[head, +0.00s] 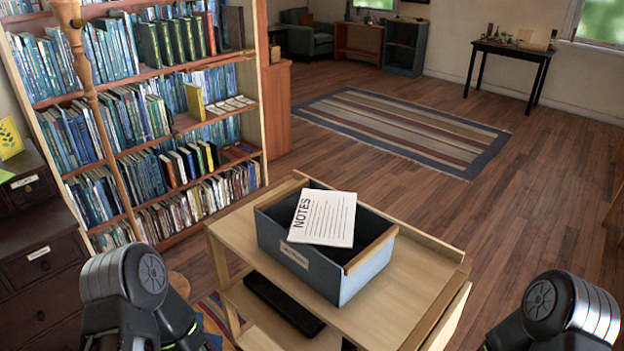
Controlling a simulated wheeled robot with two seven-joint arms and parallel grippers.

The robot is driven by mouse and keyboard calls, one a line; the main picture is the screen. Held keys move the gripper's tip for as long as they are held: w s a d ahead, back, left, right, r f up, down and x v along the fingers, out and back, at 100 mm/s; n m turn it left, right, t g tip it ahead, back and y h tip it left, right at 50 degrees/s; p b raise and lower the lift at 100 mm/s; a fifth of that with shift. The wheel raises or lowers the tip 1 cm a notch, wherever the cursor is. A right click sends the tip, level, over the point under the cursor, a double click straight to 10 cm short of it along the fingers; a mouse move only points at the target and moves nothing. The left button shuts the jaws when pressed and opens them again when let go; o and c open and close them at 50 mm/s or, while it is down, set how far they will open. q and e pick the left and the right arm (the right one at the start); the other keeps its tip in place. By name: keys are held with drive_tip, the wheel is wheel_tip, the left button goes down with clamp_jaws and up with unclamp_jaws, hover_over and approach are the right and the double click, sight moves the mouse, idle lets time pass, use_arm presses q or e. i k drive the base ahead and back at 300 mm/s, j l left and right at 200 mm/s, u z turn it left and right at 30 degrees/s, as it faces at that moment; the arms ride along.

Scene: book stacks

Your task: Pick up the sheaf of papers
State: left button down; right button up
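The sheaf of papers (323,217) is white with the heading NOTES and ruled lines. It lies tilted across the top of a blue-grey box (345,283), with its far part over the box's back rim. The box has a label on its front and stands on a light wooden cart (408,285) in front of me. My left arm shows at the lower left and my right arm at the lower right, both apart from the cart. Neither gripper's fingers are in the picture.
A tall bookshelf (262,120) full of books stands on the left, with a dark drawer cabinet (40,260) in front of it. A dark flat object (283,303) lies on the cart's lower shelf. A striped rug (400,125) lies on open wooden floor behind the cart.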

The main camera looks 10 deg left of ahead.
sight(324, 217)
drive_tip(key=j+z, duration=0.15)
drive_tip(key=z, duration=0.35)
drive_tip(key=i+j+z, duration=0.1)
drive_tip(key=j+z, duration=0.15)
drive_tip(key=z, duration=0.2)
drive_tip(key=j+z, duration=0.15)
drive_tip(key=z, duration=0.35)
drive_tip(key=k+j+z, duration=0.15)
drive_tip(key=j, duration=0.3)
drive_tip(key=j+z, duration=0.15)
drive_tip(key=j, duration=0.25)
drive_tip(key=k+j+z, duration=0.15)
drive_tip(key=j, duration=0.25)
drive_tip(key=k+j+z, duration=0.1)
drive_tip(key=j, duration=0.3)
drive_tip(key=k+j+z, duration=0.15)
drive_tip(key=k+j, duration=0.15)
drive_tip(key=k+j+z, duration=0.15)
drive_tip(key=j, duration=0.3)
drive_tip(key=k+j, duration=0.35)
drive_tip(key=j, duration=0.25)
